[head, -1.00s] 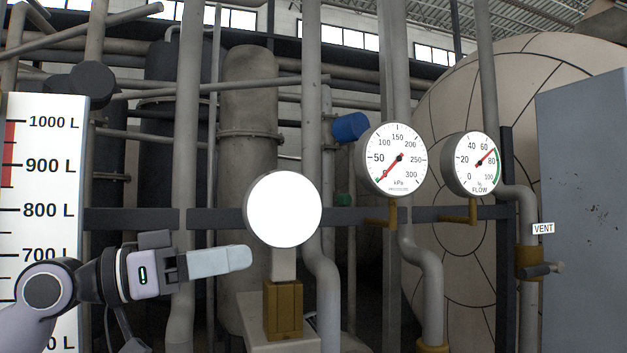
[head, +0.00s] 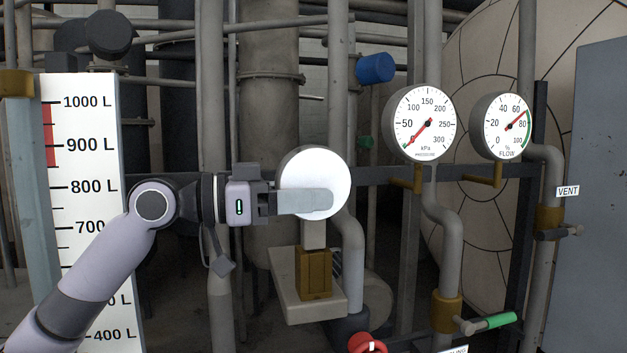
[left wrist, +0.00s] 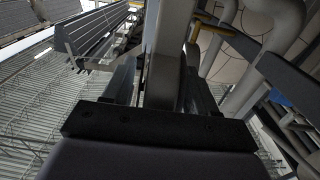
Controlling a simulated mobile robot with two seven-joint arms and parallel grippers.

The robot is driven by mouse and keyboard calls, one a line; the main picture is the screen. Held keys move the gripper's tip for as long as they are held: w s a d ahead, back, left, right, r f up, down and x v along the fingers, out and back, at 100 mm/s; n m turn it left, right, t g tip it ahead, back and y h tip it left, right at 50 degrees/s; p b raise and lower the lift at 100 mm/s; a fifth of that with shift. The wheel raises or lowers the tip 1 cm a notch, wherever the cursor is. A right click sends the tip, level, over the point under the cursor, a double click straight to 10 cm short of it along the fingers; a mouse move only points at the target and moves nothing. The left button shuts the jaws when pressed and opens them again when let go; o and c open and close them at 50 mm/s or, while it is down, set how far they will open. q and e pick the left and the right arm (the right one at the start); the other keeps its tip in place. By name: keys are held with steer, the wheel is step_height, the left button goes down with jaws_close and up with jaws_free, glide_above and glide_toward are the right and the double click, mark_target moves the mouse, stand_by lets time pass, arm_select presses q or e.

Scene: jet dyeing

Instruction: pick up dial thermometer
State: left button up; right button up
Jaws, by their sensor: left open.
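The dial thermometer has a round, blank white face (head: 313,165) in the head view. It stands upright on a grey stem above a brass block (head: 313,272) on a small pale ledge. My left gripper (head: 305,202) comes in level from the left and is open. One pale finger crosses in front of the lower half of the dial; the other finger is hidden. In the left wrist view, a dark grey, narrow rounded shape, apparently the dial edge-on (left wrist: 163,82), sits between the open fingers. I cannot tell whether either finger touches it. My right gripper is not in view.
A pressure gauge (head: 426,123) and a flow gauge (head: 508,126) stand to the right. Vertical pipes (head: 347,240) run close beside the thermometer. A white litre scale (head: 82,150) stands behind my left arm. A red ring-shaped part (head: 367,343) and a green-handled valve (head: 490,322) are lower right.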

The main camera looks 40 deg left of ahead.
arm_select(q)
steer(key=shift+w+d, duration=0.45)
steer(key=c, duration=1)
jaws_close()
steer(key=shift+r, duration=0.15)
